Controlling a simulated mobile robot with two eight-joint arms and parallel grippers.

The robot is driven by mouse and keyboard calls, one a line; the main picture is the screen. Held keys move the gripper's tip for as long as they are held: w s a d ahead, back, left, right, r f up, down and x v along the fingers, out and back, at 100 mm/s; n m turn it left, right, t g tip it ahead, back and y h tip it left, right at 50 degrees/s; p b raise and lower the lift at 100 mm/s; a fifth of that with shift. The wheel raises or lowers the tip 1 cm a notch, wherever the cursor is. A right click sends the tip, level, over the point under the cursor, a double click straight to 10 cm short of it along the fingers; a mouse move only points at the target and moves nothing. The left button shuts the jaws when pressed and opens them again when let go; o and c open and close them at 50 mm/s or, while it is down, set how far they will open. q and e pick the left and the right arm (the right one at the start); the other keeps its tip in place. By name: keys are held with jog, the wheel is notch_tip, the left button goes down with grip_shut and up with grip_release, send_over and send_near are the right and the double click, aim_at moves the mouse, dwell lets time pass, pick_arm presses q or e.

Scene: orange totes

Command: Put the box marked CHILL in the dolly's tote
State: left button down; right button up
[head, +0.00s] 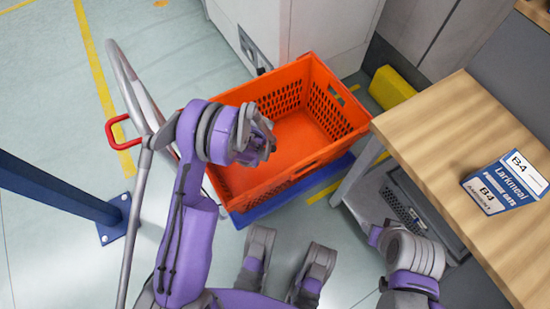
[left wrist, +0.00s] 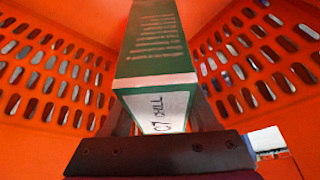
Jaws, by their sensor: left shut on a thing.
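The box marked C7 CHILL (left wrist: 155,60) is green with a white label end. It is in my left gripper (left wrist: 165,125), which is shut on it. In the head view my left gripper (head: 262,140) is over the orange tote (head: 225,185), and the gripper and arm hide the box. In the left wrist view perforated orange tote walls (left wrist: 45,85) surround the box. I cannot tell if it touches the tote floor. The tote sits on a blue dolly (head: 290,195) and looks empty otherwise. My right gripper (head: 376,236) is low beside the table; its fingers are unclear.
A grey crate (head: 405,210) is under the table. A yellow block (head: 391,88) lies behind it. A blue post (head: 60,190) and a cart handle with red grip (head: 115,130) are left.

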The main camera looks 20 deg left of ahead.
pick_arm(q)
jog(key=shift+n, duration=0.3)
notch_tip(320, 180, down, 6)
jog(key=shift+a+b, duration=0.15)
jog(key=shift+b, duration=0.6)
jog(key=shift+f+b, duration=0.6)
jog(key=shift+f, duration=1.7)
jog(key=shift+s, duration=0.1)
jog(key=shift+c, duration=0.8)
grip_release()
jog(key=shift+f, duration=0.1)
